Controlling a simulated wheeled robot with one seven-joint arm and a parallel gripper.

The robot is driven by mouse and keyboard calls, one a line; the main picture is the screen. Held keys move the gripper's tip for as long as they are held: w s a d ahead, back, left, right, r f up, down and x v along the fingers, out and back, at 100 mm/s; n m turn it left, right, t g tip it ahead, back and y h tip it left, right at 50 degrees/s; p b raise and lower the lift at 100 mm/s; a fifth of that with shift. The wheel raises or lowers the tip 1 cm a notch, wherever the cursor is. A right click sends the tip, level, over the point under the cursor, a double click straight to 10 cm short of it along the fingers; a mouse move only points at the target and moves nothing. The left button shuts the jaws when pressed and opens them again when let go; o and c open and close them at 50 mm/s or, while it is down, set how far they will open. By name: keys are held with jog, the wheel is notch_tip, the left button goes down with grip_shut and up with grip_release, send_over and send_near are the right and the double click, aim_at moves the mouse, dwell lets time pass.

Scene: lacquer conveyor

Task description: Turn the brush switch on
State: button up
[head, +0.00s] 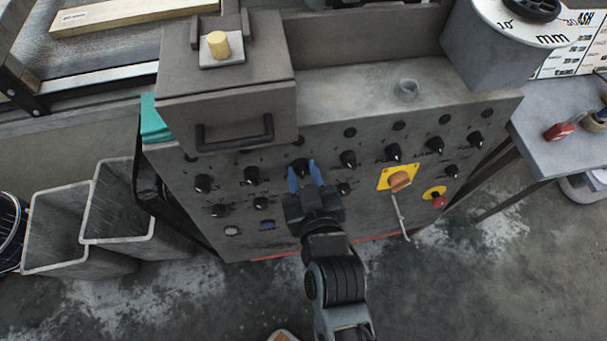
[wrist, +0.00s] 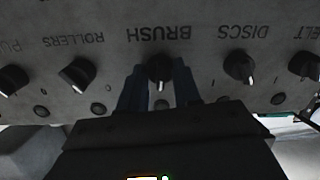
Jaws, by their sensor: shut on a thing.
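The brush switch is a black rotary knob (wrist: 160,68) with a white pointer line, under the label BRUSH, which reads upside down in the wrist view. In the head view the knob (head: 300,166) is on the front panel, partly hidden by my gripper. My gripper (head: 304,170) has blue fingers, one on each side of the knob, and is shut on it. In the wrist view the fingers (wrist: 159,80) flank the knob, and its white line points toward the gripper body.
The grey control panel (head: 320,215) carries several similar knobs, with ROLLERS (wrist: 78,73) and DISCS (wrist: 239,66) beside the brush knob. A yellow-plated switch (head: 400,180) and a red button (head: 438,201) are at right. Grey open bins (head: 62,262) stand at left.

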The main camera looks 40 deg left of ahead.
jog(key=m+b, duration=0.1)
jog(key=m, duration=0.3)
jog(key=shift+f+y+b, duration=0.15)
jog(key=shift+y+b, duration=0.15)
jog(key=shift+b, duration=0.1)
jog(key=shift+m+g, duration=0.3)
jog(key=shift+m, duration=0.1)
jog(key=o, duration=1.1)
jog(key=shift+c, duration=0.2)
jog(key=b+v, duration=0.1)
jog(key=v, duration=0.7)
